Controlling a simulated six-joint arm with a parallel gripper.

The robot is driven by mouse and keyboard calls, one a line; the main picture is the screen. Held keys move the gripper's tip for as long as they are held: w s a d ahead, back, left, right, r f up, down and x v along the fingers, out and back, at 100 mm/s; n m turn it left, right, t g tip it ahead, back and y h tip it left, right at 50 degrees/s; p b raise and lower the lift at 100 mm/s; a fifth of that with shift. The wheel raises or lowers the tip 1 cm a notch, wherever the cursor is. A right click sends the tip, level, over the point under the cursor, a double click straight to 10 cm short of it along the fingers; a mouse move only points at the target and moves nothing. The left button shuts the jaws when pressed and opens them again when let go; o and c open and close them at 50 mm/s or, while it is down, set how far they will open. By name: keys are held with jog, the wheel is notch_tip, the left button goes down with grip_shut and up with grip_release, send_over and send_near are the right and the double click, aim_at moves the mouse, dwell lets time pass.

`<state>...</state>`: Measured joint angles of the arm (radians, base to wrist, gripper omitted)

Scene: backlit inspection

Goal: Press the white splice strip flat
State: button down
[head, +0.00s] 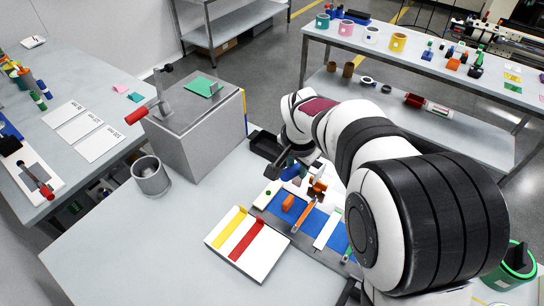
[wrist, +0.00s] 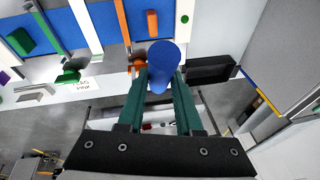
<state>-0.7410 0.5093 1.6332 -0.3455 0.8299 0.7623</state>
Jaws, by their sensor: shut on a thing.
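The white splice strip appears to be the narrow white strip (head: 327,231) lying across the blue mat (head: 341,243) in the head view. In the wrist view, a white strip (wrist: 85,24) crosses the blue mat (wrist: 62,32) at the upper left. My gripper (wrist: 160,78) is shut on a blue round-ended tool (wrist: 165,54), held between its green fingers. In the head view my gripper (head: 277,171) is at the far end of the mat, away from the white strip; the tool is hard to make out there.
Orange pieces (head: 287,202) and a white block with a green dot (head: 262,194) are by the mat. A white board (head: 220,234) with yellow and red strips lies in front. A grey box (head: 205,135) and metal cup (head: 151,176) stand left. The table's front left is clear.

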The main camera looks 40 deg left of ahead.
jog(key=s+d+r+g, duration=0.2)
jog(key=s+d+g, duration=0.1)
jog(key=d, duration=0.3)
jog(key=s+d+r+g, duration=0.2)
jog(key=s+d+g, duration=0.1)
jog(key=s+d, duration=0.3)
jog(key=shift+r, duration=0.25)
jog(key=shift+s, duration=0.15)
notch_tip(320, 180, down, 7)
jog(key=shift+f, duration=0.55)
dwell(0.4)
jog(key=shift+w, duration=0.8)
